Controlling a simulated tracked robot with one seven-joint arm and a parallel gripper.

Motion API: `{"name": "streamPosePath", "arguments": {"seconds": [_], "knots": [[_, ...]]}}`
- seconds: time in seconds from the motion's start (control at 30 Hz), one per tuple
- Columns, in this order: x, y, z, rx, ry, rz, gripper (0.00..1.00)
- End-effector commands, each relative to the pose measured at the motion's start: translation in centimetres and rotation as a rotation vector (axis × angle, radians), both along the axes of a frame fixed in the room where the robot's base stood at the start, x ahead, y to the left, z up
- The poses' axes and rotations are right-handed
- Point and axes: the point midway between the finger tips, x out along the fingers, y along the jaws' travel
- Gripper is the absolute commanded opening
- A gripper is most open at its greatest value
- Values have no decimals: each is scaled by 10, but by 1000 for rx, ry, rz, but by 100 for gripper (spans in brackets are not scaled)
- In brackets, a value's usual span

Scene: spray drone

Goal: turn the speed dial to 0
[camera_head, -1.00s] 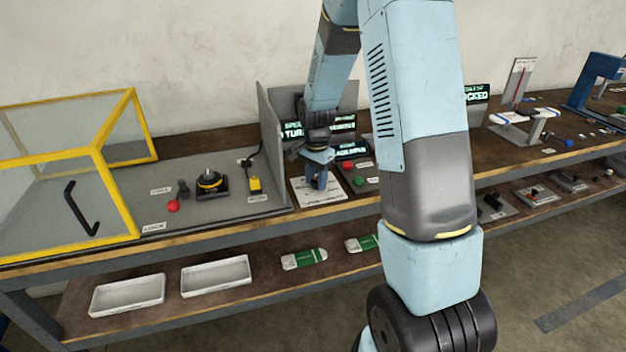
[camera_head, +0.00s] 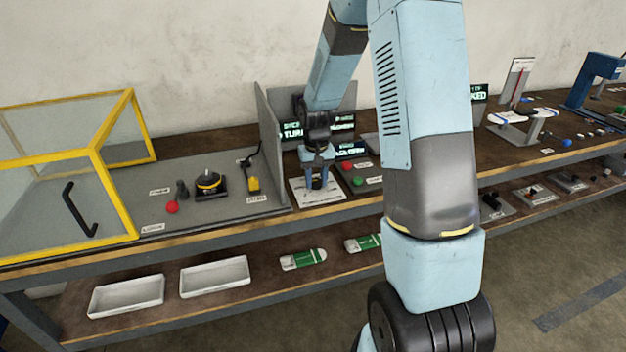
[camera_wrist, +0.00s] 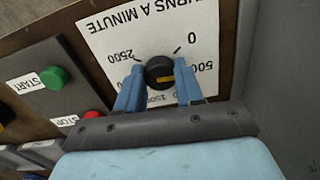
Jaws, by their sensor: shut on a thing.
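The speed dial (camera_wrist: 159,71) is a round black knob with a yellow mark, on a white plate (camera_wrist: 105,30) lettered "TURNS A MINUTE". In the wrist view the plate reads upside down, with 0 at upper right, 500 at right, 1500 below and 2500 at upper left. The yellow mark lies on the knob's lower right, on the 500 side, away from 0. My gripper (camera_wrist: 159,78) has one blue finger on each side of the dial and is shut on it. In the head view my gripper (camera_head: 316,184) is down over the white plate, hiding the dial.
A green START button (camera_wrist: 54,77) and a red STOP button (camera_wrist: 92,114) sit close beside the plate. A grey upright panel (camera_head: 270,145) stands on the plate's other side. Lit displays (camera_head: 340,124) stand behind. A yellow-framed clear box (camera_head: 125,190) is far left.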

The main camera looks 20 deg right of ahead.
Motion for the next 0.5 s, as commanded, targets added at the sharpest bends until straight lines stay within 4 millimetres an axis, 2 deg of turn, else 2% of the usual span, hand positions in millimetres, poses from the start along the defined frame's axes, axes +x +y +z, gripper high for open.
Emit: {"name": "streamPosePath", "arguments": {"seconds": [0.5], "knots": [[4,-2,2,-2,-9,462,6]]}}
